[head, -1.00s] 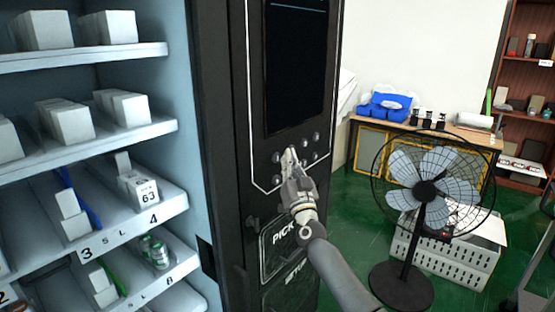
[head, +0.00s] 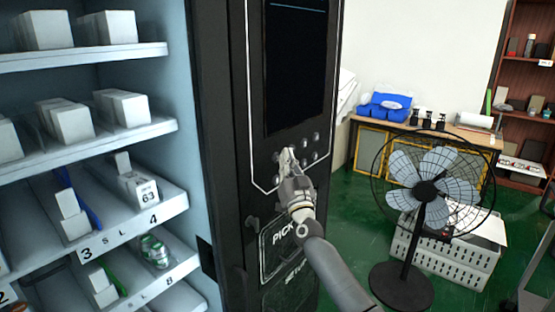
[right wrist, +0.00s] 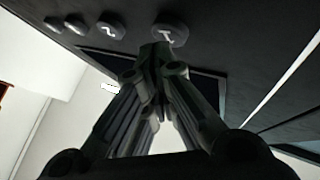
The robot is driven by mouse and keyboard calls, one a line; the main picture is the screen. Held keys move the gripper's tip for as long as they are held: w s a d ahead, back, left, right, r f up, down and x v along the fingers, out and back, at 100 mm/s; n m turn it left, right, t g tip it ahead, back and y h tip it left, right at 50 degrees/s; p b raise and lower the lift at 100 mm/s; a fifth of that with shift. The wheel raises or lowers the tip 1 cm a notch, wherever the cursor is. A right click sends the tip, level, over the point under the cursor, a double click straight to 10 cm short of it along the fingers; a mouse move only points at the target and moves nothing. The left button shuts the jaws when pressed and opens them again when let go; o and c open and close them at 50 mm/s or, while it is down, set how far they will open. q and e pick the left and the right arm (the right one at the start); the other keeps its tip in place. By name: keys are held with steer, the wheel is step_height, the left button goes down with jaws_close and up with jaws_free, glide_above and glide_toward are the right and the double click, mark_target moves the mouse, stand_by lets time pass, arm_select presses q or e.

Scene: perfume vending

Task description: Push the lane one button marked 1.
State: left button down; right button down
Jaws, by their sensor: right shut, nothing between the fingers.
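The button marked 1 (right wrist: 171,34) is a round knob on the dark panel, at the top centre of the right wrist view. My right gripper (head: 288,153) is shut and empty, with its tips at the keypad in the head view. In the right wrist view the fingertips (right wrist: 156,50) overlap the lower left edge of button 1; I cannot tell whether they touch it. The button marked 2 (right wrist: 109,31) is to its left. In the head view the gripper hides part of the keypad. My left gripper is not in view.
The vending machine's dark front panel (head: 225,140) carries a black screen (head: 297,70) above the keypad. Stocked shelves (head: 90,140) are on the left. A standing fan (head: 425,190), a white crate (head: 455,258) and a desk (head: 435,130) are on the right.

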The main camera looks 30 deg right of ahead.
steer(key=shift+w+a, duration=0.15)
steer(key=shift+w, duration=0.25)
stand_by(0.3)
steer(key=shift+s, duration=0.15)
steer(key=shift+s+d+p, duration=0.3)
steer(key=shift+s+p, duration=0.15)
steer(key=shift+s, duration=0.2)
steer(key=s, duration=0.1)
steer(key=s+d+p, duration=0.1)
steer(key=s, duration=0.1)
steer(key=s+d+p, duration=0.1)
steer(key=shift+s, duration=0.3)
stand_by(0.8)
